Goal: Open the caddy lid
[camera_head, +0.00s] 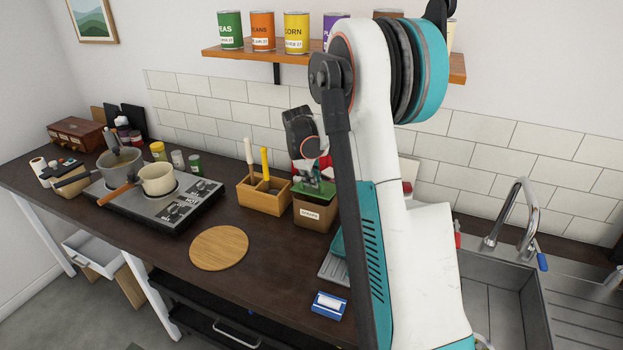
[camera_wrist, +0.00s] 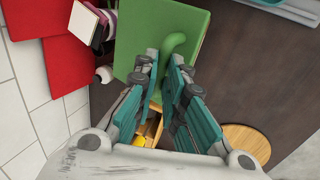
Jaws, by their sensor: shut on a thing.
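The caddy (camera_head: 314,215) is a brown box with a pale label on its front, on the counter right of a wooden utensil holder. Its green lid (camera_head: 322,196) shows on top, and fills the upper middle of the wrist view (camera_wrist: 190,30). A green curved handle (camera_wrist: 171,45) stands out from the lid. My gripper (camera_wrist: 163,65) is shut on this handle, with teal fingers on both sides. In the head view my gripper (camera_head: 309,175) is just over the lid, partly hidden by my arm. I cannot tell whether the lid is raised.
The wooden utensil holder (camera_head: 260,201) stands close to the caddy's left. A round wooden board (camera_head: 219,248) lies in front. A stove with pots (camera_head: 157,179) is farther left, the sink (camera_head: 490,270) is to the right. Red things (camera_wrist: 65,50) are beside the lid in the wrist view.

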